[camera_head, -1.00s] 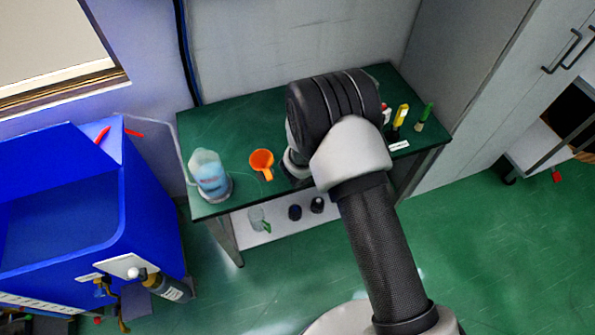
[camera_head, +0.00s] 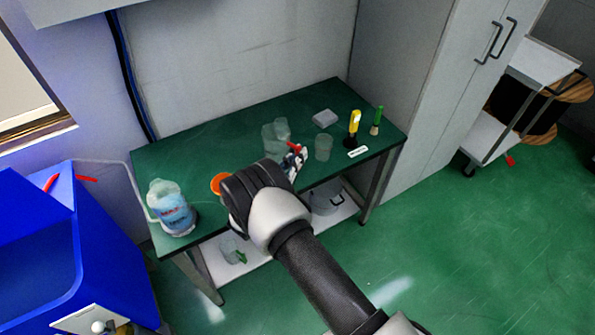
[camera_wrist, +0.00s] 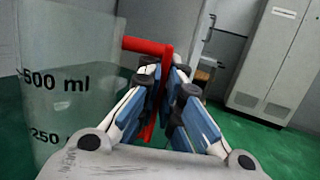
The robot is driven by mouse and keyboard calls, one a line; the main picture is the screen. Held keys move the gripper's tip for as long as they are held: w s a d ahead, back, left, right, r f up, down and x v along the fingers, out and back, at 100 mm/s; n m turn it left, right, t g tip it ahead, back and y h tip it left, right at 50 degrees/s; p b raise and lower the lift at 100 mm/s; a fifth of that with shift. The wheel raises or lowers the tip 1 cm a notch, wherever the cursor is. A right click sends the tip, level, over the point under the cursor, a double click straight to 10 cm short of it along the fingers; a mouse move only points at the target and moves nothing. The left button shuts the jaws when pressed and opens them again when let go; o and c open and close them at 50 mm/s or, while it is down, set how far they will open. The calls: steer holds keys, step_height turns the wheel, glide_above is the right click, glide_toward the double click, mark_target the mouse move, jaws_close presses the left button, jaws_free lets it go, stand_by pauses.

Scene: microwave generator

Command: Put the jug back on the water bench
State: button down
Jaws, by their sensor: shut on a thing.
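The clear jug (camera_wrist: 68,90) with "500 ml" and "250" markings fills the left of the wrist view. Its red handle (camera_wrist: 147,48) lies between my fingers. My gripper (camera_wrist: 165,75) is shut on this handle. In the head view the jug (camera_head: 273,142) appears at the middle of the green-topped bench (camera_head: 215,138), with my gripper (camera_head: 295,158) at its right side. The jug looks upright. I cannot tell whether its base touches the bench top.
A clear beaker (camera_head: 323,148) stands just right of my gripper. An orange vessel (camera_head: 220,183) and a bottle of blue liquid (camera_head: 172,208) stand left.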

steer(key=shift+f+b, duration=0.75)
steer(key=shift+f, duration=1.75)
steer(key=shift+f, duration=0.2)
steer(key=c, duration=1.8)
jaws_free()
steer(key=shift+r, duration=0.25)
steer(key=p+v, duration=0.1)
steer(key=v, duration=1.1)
steer(key=shift+f, duration=0.15)
